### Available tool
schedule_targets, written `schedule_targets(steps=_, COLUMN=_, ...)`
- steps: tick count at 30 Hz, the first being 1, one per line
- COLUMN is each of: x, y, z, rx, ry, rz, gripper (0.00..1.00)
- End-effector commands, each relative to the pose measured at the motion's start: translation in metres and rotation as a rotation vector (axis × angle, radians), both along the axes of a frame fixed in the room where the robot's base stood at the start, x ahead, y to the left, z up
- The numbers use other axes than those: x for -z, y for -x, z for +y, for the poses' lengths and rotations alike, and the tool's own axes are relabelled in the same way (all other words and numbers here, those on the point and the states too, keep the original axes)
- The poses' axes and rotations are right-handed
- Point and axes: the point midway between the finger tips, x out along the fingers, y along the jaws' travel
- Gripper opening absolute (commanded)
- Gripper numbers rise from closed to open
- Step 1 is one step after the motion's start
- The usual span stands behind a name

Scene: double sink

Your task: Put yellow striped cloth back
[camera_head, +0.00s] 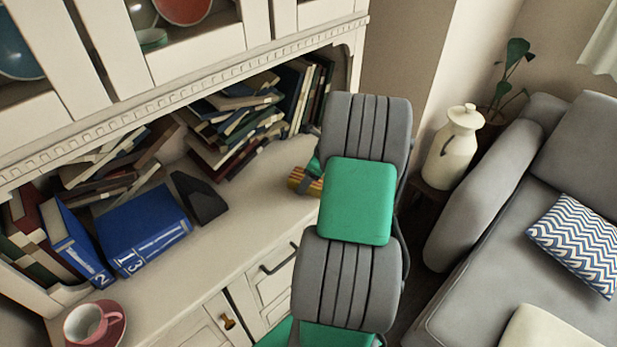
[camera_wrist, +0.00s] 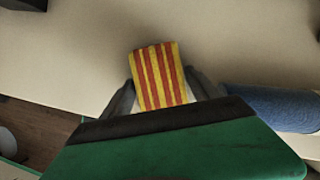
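The yellow striped cloth (camera_wrist: 158,76) has red stripes and looks like a small folded block. In the wrist view it sits between the two dark fingers of my gripper (camera_wrist: 159,78), whose tips lie against its left and right edges. My gripper appears shut on it. In the head view part of the cloth (camera_head: 299,181) shows over the cabinet's counter, left of my grey and green arm. My arm hides its right part and most of the gripper there. I cannot tell whether the cloth touches the counter.
The cream counter (camera_head: 240,205) is clear left of the cloth. A black wedge-shaped object (camera_head: 200,198), blue binders (camera_head: 142,228) and piled books (camera_head: 235,125) stand behind. A pink cup (camera_head: 88,324) is at front left. A white jug (camera_head: 455,147) and grey sofa (camera_head: 500,250) stand right.

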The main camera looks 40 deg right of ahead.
Motion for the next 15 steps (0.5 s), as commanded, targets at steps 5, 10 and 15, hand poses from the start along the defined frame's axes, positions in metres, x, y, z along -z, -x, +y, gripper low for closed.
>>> schedule_targets(steps=5, x=0.000, y=0.000, z=0.000, rx=0.000, ry=0.000, rz=0.000, gripper=0.83)
schedule_targets(steps=10, x=0.000, y=0.000, z=0.000, rx=0.000, ry=0.000, rz=0.000, gripper=0.83)
schedule_targets(steps=15, x=-0.012, y=0.003, z=-0.002, rx=0.002, ry=0.001, rz=-0.001, gripper=0.83)
